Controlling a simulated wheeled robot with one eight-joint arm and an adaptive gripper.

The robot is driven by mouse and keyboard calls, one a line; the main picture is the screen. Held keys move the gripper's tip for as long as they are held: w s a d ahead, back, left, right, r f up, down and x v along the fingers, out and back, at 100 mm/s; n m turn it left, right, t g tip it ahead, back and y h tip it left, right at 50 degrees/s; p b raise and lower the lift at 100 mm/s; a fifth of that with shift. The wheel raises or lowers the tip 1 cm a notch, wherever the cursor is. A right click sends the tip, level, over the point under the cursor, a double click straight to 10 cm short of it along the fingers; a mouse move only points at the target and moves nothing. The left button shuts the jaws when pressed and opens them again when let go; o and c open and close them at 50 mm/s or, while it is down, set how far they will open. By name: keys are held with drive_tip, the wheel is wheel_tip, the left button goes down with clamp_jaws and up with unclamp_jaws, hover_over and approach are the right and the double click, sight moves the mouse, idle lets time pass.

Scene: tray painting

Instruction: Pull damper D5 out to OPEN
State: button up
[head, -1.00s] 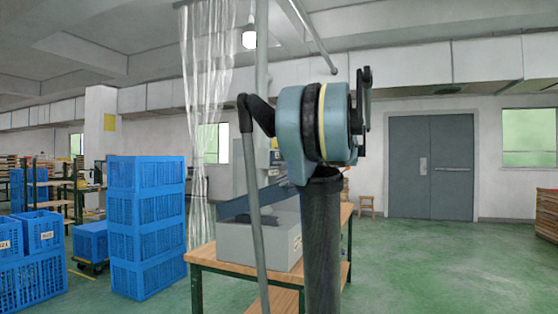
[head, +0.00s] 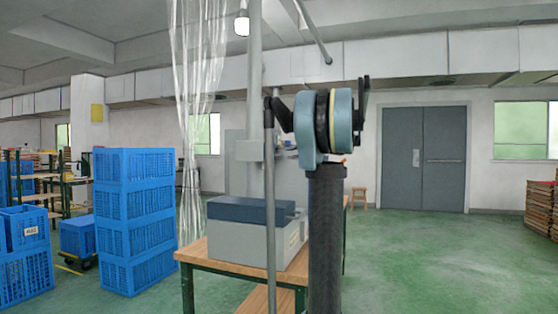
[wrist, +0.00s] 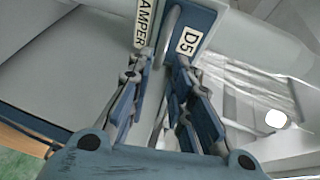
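In the wrist view a blue plate labelled D5 (wrist: 196,30) is at the top centre. A label reading "AMPER", partly cut off, is just left of it. A grey metal handle (wrist: 171,38) runs between the two labels. My gripper (wrist: 165,62) reaches up to it, with one finger on each side of the handle. The fingertips are close to the handle, but whether they press on it cannot be told. In the head view my arm blocks the sight of the gripper, and D5 cannot be made out.
A grey box (head: 240,243) with a blue top stands on a wooden table (head: 205,254) behind my arm. Blue crates (head: 140,225) are stacked at left, near a clear strip curtain (head: 193,110). Green floor at right is free up to the grey double door (head: 425,160).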

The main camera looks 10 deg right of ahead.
sight(281, 155)
drive_tip(key=x, duration=0.9)
drive_tip(key=shift+w+a, duration=0.1)
drive_tip(key=shift+a, duration=0.05)
drive_tip(key=shift+c, duration=0.6)
clamp_jaws()
